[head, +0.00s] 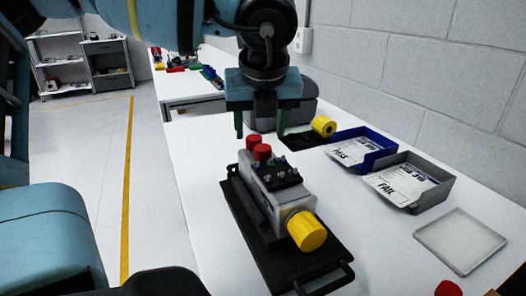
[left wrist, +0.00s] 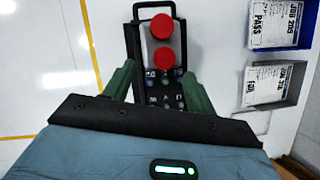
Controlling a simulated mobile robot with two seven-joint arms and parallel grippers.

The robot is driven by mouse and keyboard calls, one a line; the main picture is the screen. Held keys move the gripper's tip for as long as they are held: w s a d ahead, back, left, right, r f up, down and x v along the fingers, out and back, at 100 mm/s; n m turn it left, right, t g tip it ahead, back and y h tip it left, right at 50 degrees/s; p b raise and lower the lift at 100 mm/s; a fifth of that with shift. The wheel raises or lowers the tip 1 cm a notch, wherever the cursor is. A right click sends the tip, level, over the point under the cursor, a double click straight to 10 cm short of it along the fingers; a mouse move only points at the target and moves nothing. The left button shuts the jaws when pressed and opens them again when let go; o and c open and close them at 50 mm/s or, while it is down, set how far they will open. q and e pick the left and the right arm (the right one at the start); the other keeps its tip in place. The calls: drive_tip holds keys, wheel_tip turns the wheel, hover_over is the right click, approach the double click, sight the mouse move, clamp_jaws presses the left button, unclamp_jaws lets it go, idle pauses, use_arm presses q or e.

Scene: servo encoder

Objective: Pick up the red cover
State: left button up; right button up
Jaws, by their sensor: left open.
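Two red covers sit on the far end of a grey encoder unit (head: 262,189), the farther one (head: 253,141) and the nearer one (head: 262,152). In the left wrist view the two covers show as round red caps, one (left wrist: 162,26) above the other (left wrist: 164,58). My left gripper (head: 260,132) is open, pointing down, with its green fingers apart above the covers. In the left wrist view its fingers (left wrist: 158,78) stand on either side of the unit, with nothing held between them. My right gripper is not in view.
The unit rests on a black tray with a handle (head: 328,262) and has a yellow cap (head: 306,231). A blue PASS bin (head: 382,142) and grey FAIL bin (head: 440,184) stand right. A white square plate (head: 460,240) and another red piece (head: 448,288) lie nearer.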

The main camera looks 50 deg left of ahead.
sight(263, 148)
use_arm(q)
drive_tip(key=x, duration=0.5)
drive_tip(key=shift+w+d, duration=0.15)
drive_tip(key=shift+w, duration=0.15)
drive_tip(key=c, duration=1.1)
